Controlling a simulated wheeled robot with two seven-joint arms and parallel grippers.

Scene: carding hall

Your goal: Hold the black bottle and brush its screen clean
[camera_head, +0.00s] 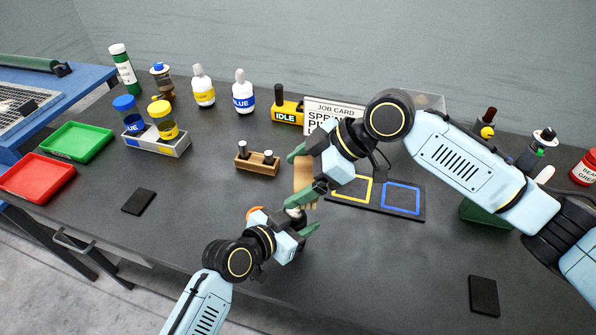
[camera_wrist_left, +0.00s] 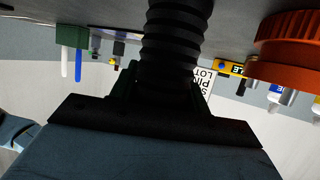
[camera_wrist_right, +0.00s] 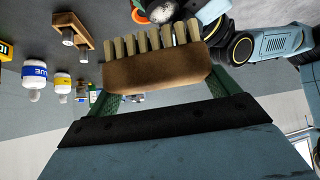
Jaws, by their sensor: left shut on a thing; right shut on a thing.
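My left gripper (camera_head: 300,222) is shut on the black bottle, whose ribbed black body (camera_wrist_left: 172,40) fills the middle of the left wrist view. The gripper and arms mostly hide the bottle in the head view. My right gripper (camera_head: 307,172) is shut on a wooden brush (camera_head: 303,178), just above and behind the left gripper. In the right wrist view the brush (camera_wrist_right: 157,70) has a row of pale bristles pointing up. A pale round face (camera_wrist_right: 160,10), apparently the bottle's screen, shows just beyond the bristles; I cannot tell whether they touch.
An orange ribbed cap (camera_wrist_left: 290,45) is beside the left gripper. A mat with yellow and blue squares (camera_head: 420,214) lies right of the grippers. A wooden holder (camera_head: 257,163) stands behind left. Red (camera_head: 38,178) and green trays (camera_head: 75,143) are far left. The front table is mostly clear.

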